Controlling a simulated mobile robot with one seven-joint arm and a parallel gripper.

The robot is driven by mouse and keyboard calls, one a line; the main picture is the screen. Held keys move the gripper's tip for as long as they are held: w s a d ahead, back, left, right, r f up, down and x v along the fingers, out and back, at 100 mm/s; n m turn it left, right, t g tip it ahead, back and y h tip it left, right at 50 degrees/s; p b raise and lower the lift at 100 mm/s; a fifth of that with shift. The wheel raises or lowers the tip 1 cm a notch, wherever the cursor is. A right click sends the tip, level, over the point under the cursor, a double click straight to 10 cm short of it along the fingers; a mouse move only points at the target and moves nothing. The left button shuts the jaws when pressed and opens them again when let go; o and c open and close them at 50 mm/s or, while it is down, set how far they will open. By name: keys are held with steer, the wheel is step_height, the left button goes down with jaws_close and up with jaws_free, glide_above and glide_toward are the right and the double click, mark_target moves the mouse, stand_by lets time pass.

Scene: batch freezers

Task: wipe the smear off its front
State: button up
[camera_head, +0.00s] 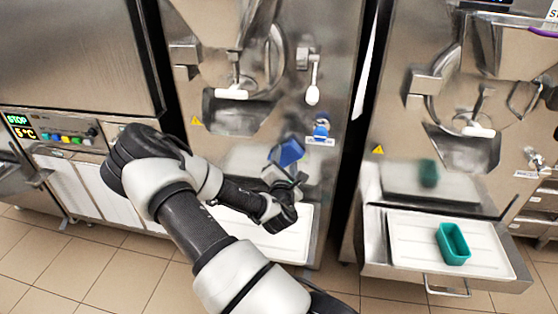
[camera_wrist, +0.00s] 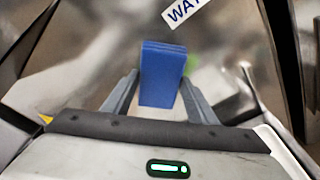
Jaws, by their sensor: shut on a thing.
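My gripper (camera_head: 288,168) is shut on a blue sponge-like block (camera_head: 287,152), held in front of the left batch freezer's steel front (camera_head: 345,130). In the wrist view the block (camera_wrist: 162,75) stands upright between my two fingers (camera_wrist: 162,98), close to the steel panel. A pale green patch (camera_wrist: 192,64) shows on the panel just right of the block's top; the block may cover part of it. I cannot tell whether the block touches the panel. In the head view the block and my arm hide this part of the front.
A blue-handled tap (camera_head: 321,128) is just above right of the block, with a lever (camera_head: 313,92) higher up. A white tray (camera_head: 302,240) lies below my gripper. The right freezer's tray (camera_head: 405,245) holds a teal container (camera_head: 453,244). A control-panel machine (camera_head: 55,130) stands left.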

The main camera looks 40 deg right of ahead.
steer(key=shift+s+d+b, duration=0.6)
steer(key=shift+s+d, duration=1.9)
steer(key=shift+s, duration=0.15)
steer(key=shift+w+a+b, duration=0.45)
steer(key=shift+w+a, duration=2)
steer(key=shift+w, duration=0.2)
steer(key=shift+w+a+b, duration=0.15)
steer(key=shift+w+a, duration=0.4)
steer(key=shift+w, duration=0.2)
steer(key=shift+w+a+b, duration=0.15)
steer(key=shift+w+a, duration=0.35)
steer(key=shift+w, duration=0.2)
steer(key=v, duration=0.6)
steer(key=shift+w+a+f, duration=0.2)
steer(key=shift+a+f, duration=0.05)
steer(key=shift+f, duration=0.1)
steer(key=shift+a, duration=0.1)
steer(key=v, duration=0.2)
steer(key=shift+s+a+f, duration=0.1)
steer(key=shift+s+a, duration=0.15)
steer(key=shift+a, duration=0.1)
